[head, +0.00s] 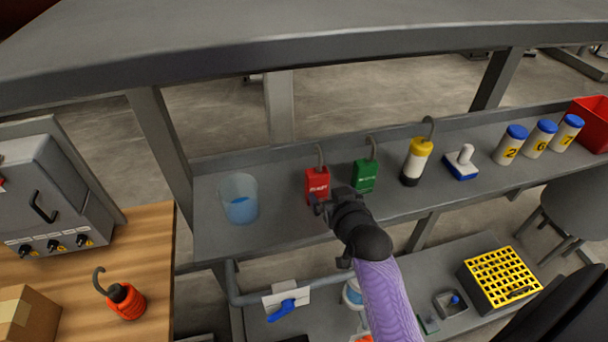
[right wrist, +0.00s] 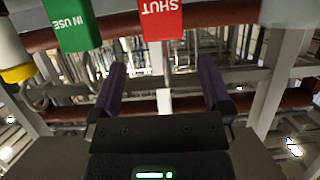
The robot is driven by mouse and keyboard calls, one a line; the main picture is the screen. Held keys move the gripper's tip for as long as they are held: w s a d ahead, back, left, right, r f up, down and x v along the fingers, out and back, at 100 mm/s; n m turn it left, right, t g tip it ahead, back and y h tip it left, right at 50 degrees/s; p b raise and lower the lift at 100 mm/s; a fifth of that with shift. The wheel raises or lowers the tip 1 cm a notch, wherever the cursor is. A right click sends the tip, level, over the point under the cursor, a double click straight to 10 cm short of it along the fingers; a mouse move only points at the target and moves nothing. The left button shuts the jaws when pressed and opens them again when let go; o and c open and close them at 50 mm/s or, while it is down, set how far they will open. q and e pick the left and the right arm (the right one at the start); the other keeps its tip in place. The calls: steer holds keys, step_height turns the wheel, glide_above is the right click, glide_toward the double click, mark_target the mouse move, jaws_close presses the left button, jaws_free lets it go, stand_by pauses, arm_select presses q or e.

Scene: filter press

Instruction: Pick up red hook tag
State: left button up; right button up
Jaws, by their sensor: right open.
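The red hook tag (head: 316,183) stands upright on the grey shelf (head: 290,222), its grey hook pointing up. In the right wrist view the red tag (right wrist: 162,18) reads SHUT upside down, and its top part is cut off by the frame edge. My right gripper (head: 328,204) is close in front of the red tag, at its lower right. In the right wrist view the gripper (right wrist: 160,72) is open and empty, and the tag lies beyond the fingertips, roughly centred between them. My left gripper is not in view.
A green hook tag (head: 365,175) stands close to the right of the red one. A beaker of blue liquid (head: 240,200) stands to its left.

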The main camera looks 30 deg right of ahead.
mark_target(319, 180)
steer(key=b+x, duration=0.3)
steer(key=x, duration=0.6)
steer(key=shift+a+f, duration=0.1)
steer(key=shift+f, duration=0.1)
steer(key=shift+w, duration=0.1)
steer(key=shift+r, duration=0.1)
steer(key=shift+c, duration=0.5)
steer(key=c, duration=1.1)
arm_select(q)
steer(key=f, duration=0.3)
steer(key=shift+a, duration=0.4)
arm_select(e)
steer(key=shift+o, duration=0.2)
steer(key=shift+r, duration=0.1)
